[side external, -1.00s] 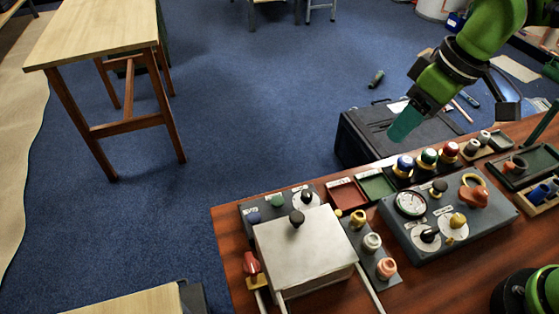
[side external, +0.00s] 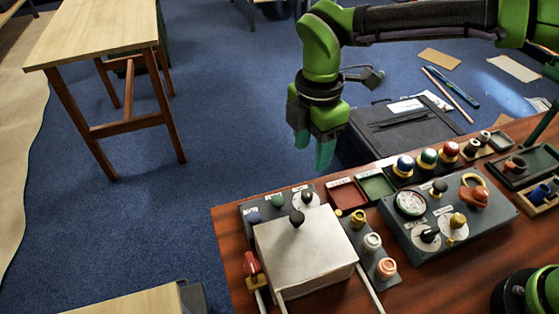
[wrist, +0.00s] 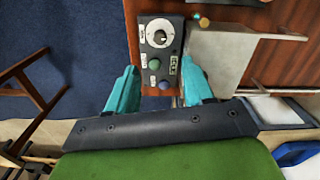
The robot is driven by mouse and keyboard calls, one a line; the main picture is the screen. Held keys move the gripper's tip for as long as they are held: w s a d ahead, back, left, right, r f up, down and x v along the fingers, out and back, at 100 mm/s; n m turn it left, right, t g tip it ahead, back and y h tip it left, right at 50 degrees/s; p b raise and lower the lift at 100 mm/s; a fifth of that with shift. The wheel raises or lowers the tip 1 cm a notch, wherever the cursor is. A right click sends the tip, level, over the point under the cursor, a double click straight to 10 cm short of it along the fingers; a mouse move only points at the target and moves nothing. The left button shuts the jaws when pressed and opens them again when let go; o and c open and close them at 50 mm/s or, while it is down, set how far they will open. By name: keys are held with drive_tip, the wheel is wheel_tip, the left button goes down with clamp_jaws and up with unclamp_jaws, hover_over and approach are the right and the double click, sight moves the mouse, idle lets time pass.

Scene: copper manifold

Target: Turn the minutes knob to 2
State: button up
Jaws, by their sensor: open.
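My gripper (side external: 314,149) is open and empty, held in the air above and behind the small grey panel (side external: 255,207) at the table's far left corner. That panel bears a black knob on a white dial (side external: 306,197), a green button (side external: 277,201) and a blue button (side external: 254,217). In the wrist view the dial (wrist: 160,33) lies ahead, between and beyond my gripper's fingers (wrist: 159,70). Two more dial knobs, black (side external: 429,236) and yellow (side external: 457,221), sit on the larger grey panel. The labels are too small to read, so I cannot tell which knob is minutes.
A metal box (side external: 305,250) with a black lid knob stands right in front of the small panel. A red lever (side external: 251,264) is at its left. Red (side external: 347,195) and green (side external: 376,186) trays and several coloured buttons lie to the right. Air around my gripper is clear.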

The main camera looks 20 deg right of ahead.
sight(307, 193)
wheel_tip(307, 193, down, 12)
drive_tip(key=shift+f, duration=0.1)
idle(0.4)
clamp_jaws()
